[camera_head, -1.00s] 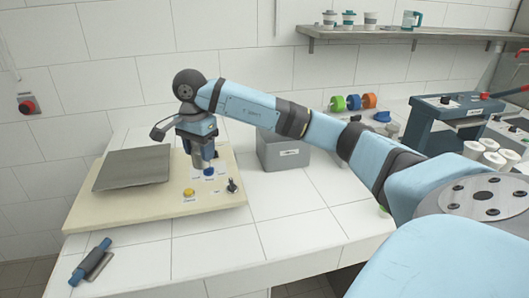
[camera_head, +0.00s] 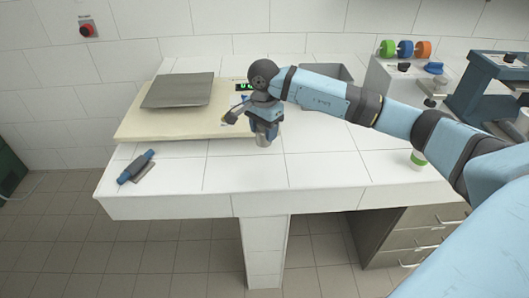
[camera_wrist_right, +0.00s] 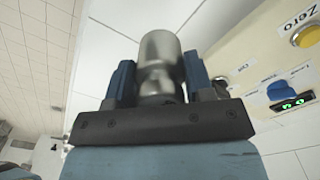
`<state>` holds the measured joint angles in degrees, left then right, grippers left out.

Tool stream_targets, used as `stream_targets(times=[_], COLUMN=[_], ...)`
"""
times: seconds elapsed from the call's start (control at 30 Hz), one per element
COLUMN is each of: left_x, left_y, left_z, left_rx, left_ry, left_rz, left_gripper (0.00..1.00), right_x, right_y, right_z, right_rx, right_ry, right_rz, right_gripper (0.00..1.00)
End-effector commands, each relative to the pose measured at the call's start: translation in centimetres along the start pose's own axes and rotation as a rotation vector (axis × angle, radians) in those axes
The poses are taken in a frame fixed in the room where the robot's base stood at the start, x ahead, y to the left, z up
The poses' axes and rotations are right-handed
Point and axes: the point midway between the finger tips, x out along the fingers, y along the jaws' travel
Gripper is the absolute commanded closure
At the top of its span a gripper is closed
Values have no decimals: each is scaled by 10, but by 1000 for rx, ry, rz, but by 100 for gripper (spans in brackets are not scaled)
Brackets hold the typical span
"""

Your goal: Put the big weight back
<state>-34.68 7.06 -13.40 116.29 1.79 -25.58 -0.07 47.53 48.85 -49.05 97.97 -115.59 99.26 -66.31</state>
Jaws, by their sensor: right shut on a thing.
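The big weight is a shiny metal cylinder with a narrowed neck. My right gripper (camera_head: 266,122) is shut on the weight (camera_head: 264,141), which hangs below the fingers in the head view. In the right wrist view the weight (camera_wrist_right: 160,62) stands between the two blue fingers of the gripper (camera_wrist_right: 150,85). The gripper is just off the front right corner of the cream scale (camera_head: 150,123), over the white counter. I cannot tell whether the weight touches the counter. The scale's grey plate (camera_head: 178,90) is empty. My left gripper is out of view.
A grey bin (camera_head: 338,71) sits behind my right arm. A blue-handled tool (camera_head: 137,167) lies at the counter's front left. Coloured spools (camera_head: 405,48) are at the back. The middle front of the counter (camera_head: 325,170) is clear.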

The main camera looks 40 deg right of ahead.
Motion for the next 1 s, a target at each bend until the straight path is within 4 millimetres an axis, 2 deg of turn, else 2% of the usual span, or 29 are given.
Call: stream_targets(times=[0.1, 0.2, 0.43, 0.67, 1.0], left_x=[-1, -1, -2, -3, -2], left_y=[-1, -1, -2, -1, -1], left_z=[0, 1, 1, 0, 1], left_rx=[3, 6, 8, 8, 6], left_ry=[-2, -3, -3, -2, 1], left_rz=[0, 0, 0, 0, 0], left_gripper=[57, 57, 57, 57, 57], right_x=[25, 38, 52, 85, 90], right_y=[0, 0, 0, 0, -1], right_z=[0, 0, 0, 0, 0], right_rx=[0, 0, 0, 0, 0], right_ry=[-1, -2, -1, -2, 0], right_rz=[1, 0, -1, 1, -2], right_gripper=[99, 99, 99, 99, 99])
